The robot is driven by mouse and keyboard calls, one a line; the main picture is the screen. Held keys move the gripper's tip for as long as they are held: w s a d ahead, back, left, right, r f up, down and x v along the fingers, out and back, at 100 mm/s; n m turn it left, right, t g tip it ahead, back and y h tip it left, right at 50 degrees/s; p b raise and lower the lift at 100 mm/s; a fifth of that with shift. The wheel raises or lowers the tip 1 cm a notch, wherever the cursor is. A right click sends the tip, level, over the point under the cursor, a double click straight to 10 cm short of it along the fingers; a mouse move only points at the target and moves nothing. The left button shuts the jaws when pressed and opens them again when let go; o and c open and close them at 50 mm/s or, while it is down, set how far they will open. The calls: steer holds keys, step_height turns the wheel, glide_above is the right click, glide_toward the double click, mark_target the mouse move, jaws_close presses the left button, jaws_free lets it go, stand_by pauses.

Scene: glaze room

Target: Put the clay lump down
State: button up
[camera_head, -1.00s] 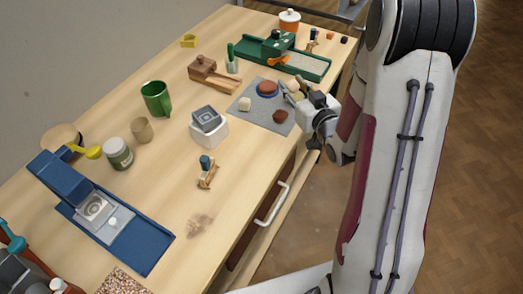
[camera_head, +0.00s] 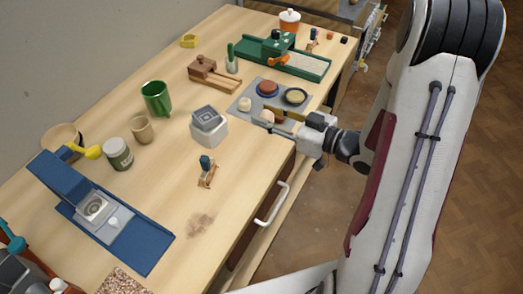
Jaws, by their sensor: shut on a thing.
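My gripper (camera_head: 275,118) is at the near right part of the grey mat (camera_head: 240,114), reaching in from the right. It is shut on a pale cream clay lump (camera_head: 267,116) at its fingertips, partly covered by them. I cannot tell whether this lump touches the mat. A second cream lump (camera_head: 244,103) lies on the mat to the left. A reddish-brown round piece (camera_head: 267,88) lies at the back of the mat. A dark round dish with a yellowish inside (camera_head: 295,96) is at the mat's right. The dark brown lump seen earlier is largely hidden by my gripper.
A white block with a grey top (camera_head: 209,126) stands left of the mat. A green tray-like tool (camera_head: 285,60) lies behind it, and a wooden tool (camera_head: 213,74) lies behind left. The table's front edge is close to my gripper. The wood around the stain (camera_head: 200,224) is clear.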

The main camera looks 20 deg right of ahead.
steer(key=shift+s+a+r+n+g+y, duration=0.25)
steer(key=shift+s+a+n+g+y, duration=0.35)
steer(key=shift+s+a, duration=0.45)
steer(key=shift+w+f, duration=0.1)
glide_above(262, 152)
steer(key=shift+w+f, duration=0.1)
steer(key=shift+f, duration=2.75)
steer(key=shift+f, duration=0.1)
steer(key=shift+f, duration=1.8)
steer(key=shift+f, duration=0.15)
steer(key=o, duration=1.1)
